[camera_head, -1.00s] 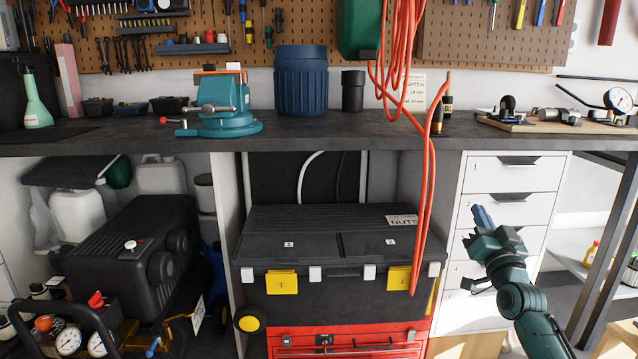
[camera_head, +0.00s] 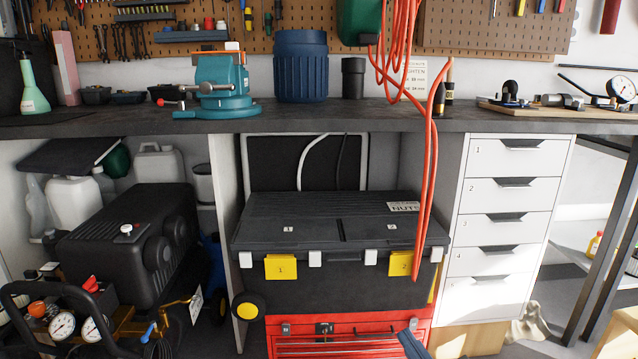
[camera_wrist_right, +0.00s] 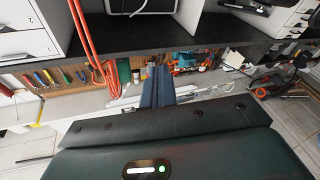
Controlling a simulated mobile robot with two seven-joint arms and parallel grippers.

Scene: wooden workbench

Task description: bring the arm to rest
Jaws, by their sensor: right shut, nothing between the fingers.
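My right gripper (camera_head: 413,345) shows only as blue fingertips at the bottom edge of the head view, in front of the red tool chest. In the right wrist view its two blue fingers (camera_wrist_right: 157,86) are closed together with nothing between them. The rest of my right arm is out of the head view. My left gripper is in neither view.
The workbench (camera_head: 400,118) carries a teal vise (camera_head: 222,85) and a blue bin (camera_head: 301,68). Below stand a black toolbox (camera_head: 340,222), a red tool chest (camera_head: 345,328) and white drawers (camera_head: 505,225). An orange hose (camera_head: 432,180) hangs in front of the bench.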

